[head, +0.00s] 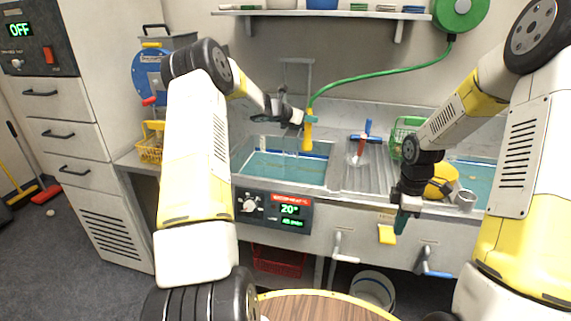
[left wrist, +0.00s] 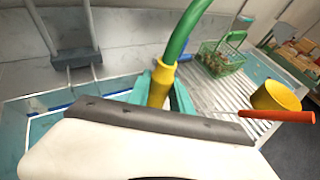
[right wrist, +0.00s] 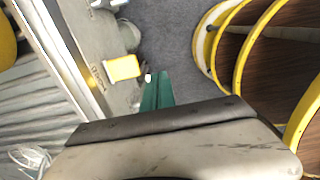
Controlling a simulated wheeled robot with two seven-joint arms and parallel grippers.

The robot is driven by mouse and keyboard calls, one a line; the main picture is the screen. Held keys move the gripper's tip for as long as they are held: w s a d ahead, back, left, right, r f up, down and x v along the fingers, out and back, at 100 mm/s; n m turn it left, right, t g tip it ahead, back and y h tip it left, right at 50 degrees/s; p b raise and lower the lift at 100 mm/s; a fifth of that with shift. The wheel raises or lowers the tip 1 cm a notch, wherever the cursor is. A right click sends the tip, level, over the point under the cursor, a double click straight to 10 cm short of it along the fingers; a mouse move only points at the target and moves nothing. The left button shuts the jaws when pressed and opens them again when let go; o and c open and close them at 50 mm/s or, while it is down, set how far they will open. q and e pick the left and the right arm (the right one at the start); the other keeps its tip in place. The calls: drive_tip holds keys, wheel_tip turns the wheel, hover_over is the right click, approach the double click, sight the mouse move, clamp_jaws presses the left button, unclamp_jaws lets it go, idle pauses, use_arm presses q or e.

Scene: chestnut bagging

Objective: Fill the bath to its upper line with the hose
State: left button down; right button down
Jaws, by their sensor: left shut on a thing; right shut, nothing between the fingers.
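My left gripper (head: 300,118) is shut on the yellow nozzle (head: 308,137) of the green hose (head: 375,76). It holds the nozzle pointing down above the left basin, the bath (head: 238,162). The nozzle also shows between the fingers in the left wrist view (left wrist: 160,88). Bluish water (head: 285,167) stands in the bath, below its rim. A dark blue stripe (head: 318,155) runs along the inner back wall above the water. I cannot tell whether water runs from the nozzle. My right gripper (head: 402,218) is shut and empty in front of the counter; its green fingertips show in the right wrist view (right wrist: 157,90).
A ribbed drainboard (head: 370,180) lies right of the bath, with a second water basin (head: 474,182) beyond it. A green basket (head: 404,128) stands behind. A control panel (head: 275,209) reads 20°. A round wooden table (head: 315,308) stands in front.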

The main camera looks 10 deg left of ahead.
wheel_tip(320, 180, up, 4)
hover_over(389, 242)
drive_tip(key=w, duration=0.2)
drive_tip(key=shift+s+r, duration=0.15)
drive_tip(key=shift+r, duration=0.05)
wheel_tip(389, 242, down, 14)
drive_tip(key=shift+f, duration=0.1)
idle(0.3)
drive_tip(key=f, duration=0.1)
drive_tip(key=s+f, duration=0.1)
drive_tip(key=f, duration=0.1)
drive_tip(key=shift+s, duration=0.2)
drive_tip(key=shift+s+f, duration=0.1)
drive_tip(key=shift+d, duration=0.1)
idle(4.7)
